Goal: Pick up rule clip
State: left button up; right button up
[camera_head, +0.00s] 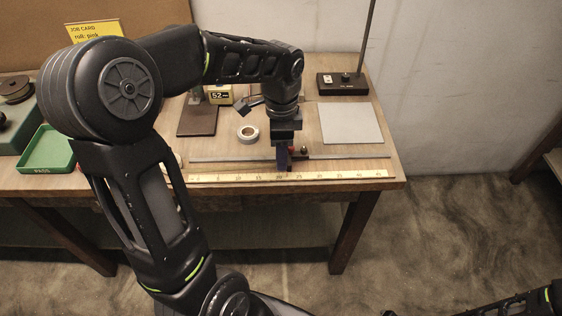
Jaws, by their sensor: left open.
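My left gripper (284,160) points down over the front part of the wooden table, just behind the long pale rule (235,178) with its printed scale. Its fingers are open but small and dark in this view. A small red and dark piece (303,149) shows just to the right of the fingers, by a thin grey bar (345,157); it may be the rule clip, but it is partly hidden and I cannot tell for sure. I cannot see whether the fingers touch it. My right gripper is not in view; only part of that arm shows at the lower right.
A tape roll (248,134) lies left of the gripper. A brown plate (198,120), a small box reading 52 (219,95), a pale square sheet (350,124) and a black stand base (342,84) are behind. A green tray (48,151) is at left.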

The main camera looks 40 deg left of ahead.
pick_arm(q)
notch_tip(320, 180, down, 3)
jog(key=shift+r, duration=0.2)
jog(key=shift+c, duration=0.2)
grip_shut()
dwell(0.5)
